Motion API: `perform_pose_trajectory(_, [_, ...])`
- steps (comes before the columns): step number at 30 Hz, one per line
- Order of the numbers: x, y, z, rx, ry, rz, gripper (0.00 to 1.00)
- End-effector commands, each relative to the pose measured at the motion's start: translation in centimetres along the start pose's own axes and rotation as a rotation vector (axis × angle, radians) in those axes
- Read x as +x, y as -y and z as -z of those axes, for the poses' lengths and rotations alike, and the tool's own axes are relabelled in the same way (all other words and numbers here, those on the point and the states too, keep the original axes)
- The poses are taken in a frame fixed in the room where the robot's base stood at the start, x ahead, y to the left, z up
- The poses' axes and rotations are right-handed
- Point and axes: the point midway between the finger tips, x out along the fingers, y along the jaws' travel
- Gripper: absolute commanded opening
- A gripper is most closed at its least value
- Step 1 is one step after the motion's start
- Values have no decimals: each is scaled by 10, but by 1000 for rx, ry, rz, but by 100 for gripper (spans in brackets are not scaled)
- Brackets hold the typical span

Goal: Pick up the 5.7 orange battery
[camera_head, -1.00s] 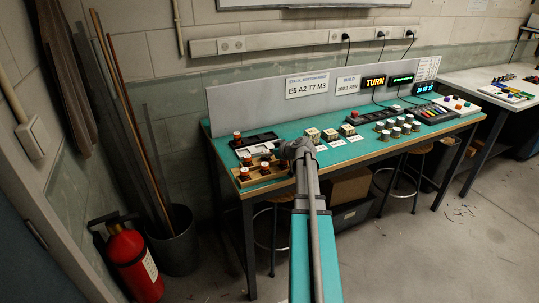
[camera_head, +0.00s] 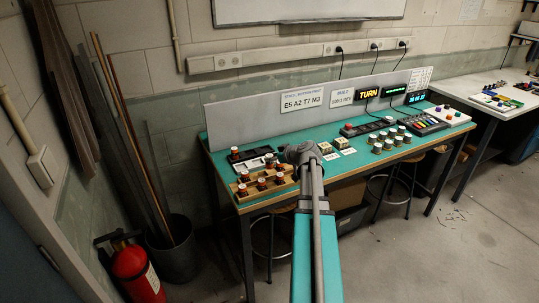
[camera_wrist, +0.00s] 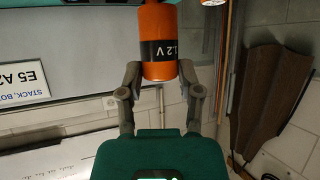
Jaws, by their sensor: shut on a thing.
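In the wrist view, an orange battery (camera_wrist: 157,22) with a black band stands between the fingers of my gripper (camera_wrist: 160,72). In the head view, my arm's end (camera_head: 304,153) is over the left part of the bench, to the right of the wooden rack, and hides the held battery. Several orange-brown batteries with pale tops (camera_head: 262,183) stand in the wooden rack (camera_head: 260,195).
The green bench (camera_head: 348,161) has a grey back panel (camera_head: 240,122) with signs. A black tray (camera_head: 252,156) lies behind the rack. Blocks (camera_head: 341,143), several pale-topped cylinders (camera_head: 388,142) and a keypad device (camera_head: 423,124) stand to the right. A fire extinguisher (camera_head: 135,270) stands on the floor at left.

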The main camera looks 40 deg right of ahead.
Motion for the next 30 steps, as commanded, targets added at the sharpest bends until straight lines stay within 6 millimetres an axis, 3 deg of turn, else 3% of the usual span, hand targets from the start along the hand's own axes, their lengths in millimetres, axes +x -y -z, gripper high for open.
perform_pose_trajectory(3, [-21,3,12,1,-1,0,0])
perform_pose_trajectory(9, [-67,8,5,2,-1,-2,0])
perform_pose_trajectory(15, [-96,10,1,1,-1,-1,0])
perform_pose_trajectory(21, [-109,11,-1,1,-1,1,0])
perform_pose_trajectory(30, [-112,11,-2,1,-1,1,0])
